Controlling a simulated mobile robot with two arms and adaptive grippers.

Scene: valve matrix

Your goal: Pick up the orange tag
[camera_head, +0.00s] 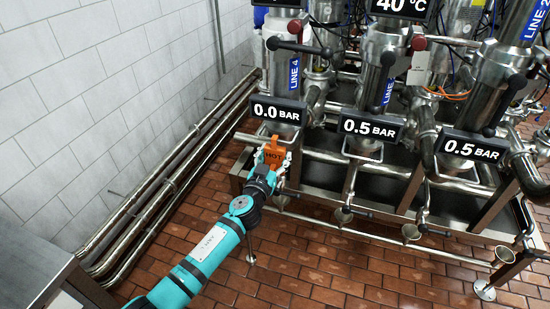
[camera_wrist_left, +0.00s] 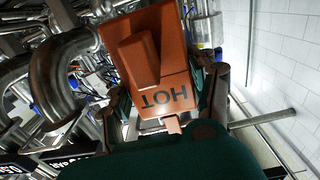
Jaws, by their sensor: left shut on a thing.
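The orange tag (camera_head: 274,155) carries the word HOT and is at the end of my left arm in the head view, below the 0.0 BAR display of LINE 4. My left gripper (camera_head: 270,163) is shut on it. In the left wrist view the tag (camera_wrist_left: 160,75) fills the middle, its lettering upside down, with dark fingers of my left gripper (camera_wrist_left: 168,105) on either side. I cannot tell whether the tag still touches the pipework behind it. My right gripper is not in view.
Steel valve columns and pipes stand behind the tag, with a 0.0 BAR display (camera_head: 278,111) above it and a 0.5 BAR display (camera_head: 371,127) to the right. Long pipes (camera_head: 165,185) run along the white wall at left. The brick floor (camera_head: 310,265) in front is largely clear.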

